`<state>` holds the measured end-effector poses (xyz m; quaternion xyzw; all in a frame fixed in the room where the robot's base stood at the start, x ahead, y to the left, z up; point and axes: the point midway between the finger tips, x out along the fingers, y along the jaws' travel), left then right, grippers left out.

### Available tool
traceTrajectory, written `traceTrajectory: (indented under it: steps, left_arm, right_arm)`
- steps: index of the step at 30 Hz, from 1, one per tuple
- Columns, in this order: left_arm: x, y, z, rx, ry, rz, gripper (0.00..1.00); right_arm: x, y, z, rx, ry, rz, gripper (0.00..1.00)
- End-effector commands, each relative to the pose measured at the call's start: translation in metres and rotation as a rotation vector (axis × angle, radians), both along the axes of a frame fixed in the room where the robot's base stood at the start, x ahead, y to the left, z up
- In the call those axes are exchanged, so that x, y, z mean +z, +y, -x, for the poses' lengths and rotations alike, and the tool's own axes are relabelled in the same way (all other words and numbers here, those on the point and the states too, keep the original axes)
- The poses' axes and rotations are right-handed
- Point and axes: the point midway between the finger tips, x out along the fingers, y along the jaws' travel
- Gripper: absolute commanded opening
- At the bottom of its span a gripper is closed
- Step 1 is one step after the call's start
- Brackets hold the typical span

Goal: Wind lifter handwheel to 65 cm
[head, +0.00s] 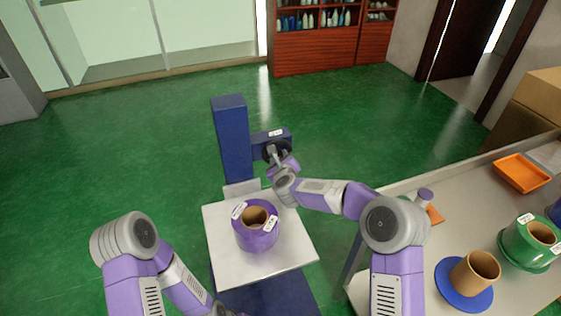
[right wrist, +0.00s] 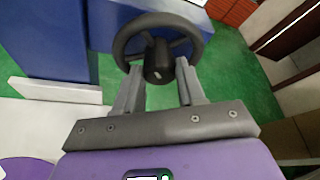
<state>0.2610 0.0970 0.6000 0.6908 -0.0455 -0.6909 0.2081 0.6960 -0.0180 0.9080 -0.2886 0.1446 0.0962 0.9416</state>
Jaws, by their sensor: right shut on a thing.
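The lifter is a blue column (head: 232,140) with a blue side box (head: 265,143) that carries a dark handwheel (head: 272,152). The handwheel also shows in the right wrist view (right wrist: 127,38) as a round black rim with spokes and a dark central knob (right wrist: 158,62). My right gripper (right wrist: 159,75) has its two grey fingers on either side of that knob and is shut on the handwheel. The lifter's pale platform (head: 225,265) bears a purple roll (head: 257,240) with a brown core and white labels. No height reading is legible. My left gripper is out of view; only its arm shows.
A grey table at the right holds a blue disc with a brown core (head: 475,272), a green spool (head: 525,245) and an orange tray (head: 521,173). A cardboard box (head: 530,110) stands behind it. The green floor (head: 130,150) left of the lifter is clear.

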Motion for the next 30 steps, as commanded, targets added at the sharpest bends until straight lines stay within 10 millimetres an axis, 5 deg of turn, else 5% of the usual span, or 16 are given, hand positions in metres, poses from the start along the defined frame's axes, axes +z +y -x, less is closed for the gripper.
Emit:
traceTrajectory:
  steps: [24,25,30]
  left_arm:
    - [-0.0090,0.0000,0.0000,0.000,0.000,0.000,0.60]
    - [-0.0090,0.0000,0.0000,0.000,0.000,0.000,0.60]
    - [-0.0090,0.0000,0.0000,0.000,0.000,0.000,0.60]
  right_arm:
    - [-0.0009,0.0015,0.0006,0.001,-0.045,0.141,0.09]
    - [-0.0009,0.0015,0.0006,0.001,-0.045,0.141,0.41]
    - [-0.0008,0.0014,0.0005,0.001,-0.045,0.140,0.65]
